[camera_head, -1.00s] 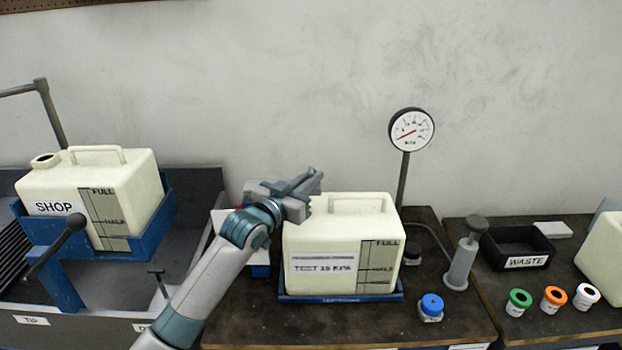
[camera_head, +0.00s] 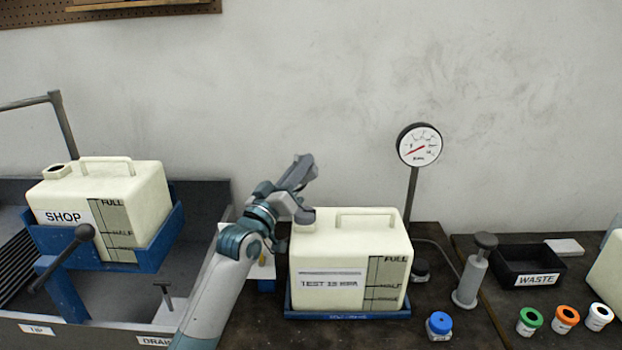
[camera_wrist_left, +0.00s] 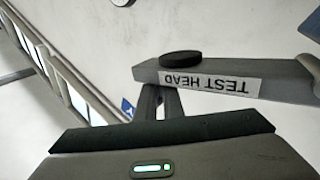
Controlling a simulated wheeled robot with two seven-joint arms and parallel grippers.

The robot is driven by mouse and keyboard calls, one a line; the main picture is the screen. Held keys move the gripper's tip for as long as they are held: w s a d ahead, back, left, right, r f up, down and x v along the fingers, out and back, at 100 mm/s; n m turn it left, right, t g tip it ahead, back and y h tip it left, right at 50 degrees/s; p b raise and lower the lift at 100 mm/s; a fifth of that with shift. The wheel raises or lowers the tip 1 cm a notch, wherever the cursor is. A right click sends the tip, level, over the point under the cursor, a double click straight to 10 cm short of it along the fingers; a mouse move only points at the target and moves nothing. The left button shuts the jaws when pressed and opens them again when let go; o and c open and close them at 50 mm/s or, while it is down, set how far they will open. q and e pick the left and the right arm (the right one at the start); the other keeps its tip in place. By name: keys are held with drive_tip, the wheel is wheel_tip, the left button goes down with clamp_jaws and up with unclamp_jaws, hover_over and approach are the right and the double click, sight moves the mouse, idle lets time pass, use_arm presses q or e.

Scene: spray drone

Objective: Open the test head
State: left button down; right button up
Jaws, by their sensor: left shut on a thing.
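The test head is a grey bar with a "TEST HEAD" label (camera_wrist_left: 210,84) and a round black disc (camera_wrist_left: 181,59); the label reads upside down in the left wrist view. In the head view a grey piece, likely this bar (camera_head: 303,169), slants up above the left top corner of the cream test tank (camera_head: 330,260). My left gripper (camera_head: 290,192) is shut on the test head; its fingers (camera_wrist_left: 160,100) meet the bar in the wrist view. The exact grip is partly hidden. My right gripper is out of view.
A pressure gauge (camera_head: 419,145) stands on a post behind the tank. A hand pump (camera_head: 472,272), a blue cap (camera_head: 439,325) and a black waste bin (camera_head: 528,266) lie to the right. The shop tank (camera_head: 100,205) sits in a blue cradle at left.

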use_arm(q)
drive_tip(key=a+r+n+t+y, duration=0.4)
drive_tip(key=a+n, duration=0.6)
drive_tip(key=n, duration=0.3)
drive_tip(key=shift+a+r+t+y, duration=0.25)
drive_tip(key=shift+t+y, duration=0.45)
drive_tip(key=shift+y, duration=0.6)
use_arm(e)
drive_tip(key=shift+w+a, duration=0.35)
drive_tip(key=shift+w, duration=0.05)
use_arm(q)
drive_tip(key=c, duration=1.9)
unclamp_jaws()
drive_tip(key=shift+f, duration=0.1)
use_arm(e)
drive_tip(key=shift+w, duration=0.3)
use_arm(q)
drive_tip(key=shift+d+f, duration=0.1)
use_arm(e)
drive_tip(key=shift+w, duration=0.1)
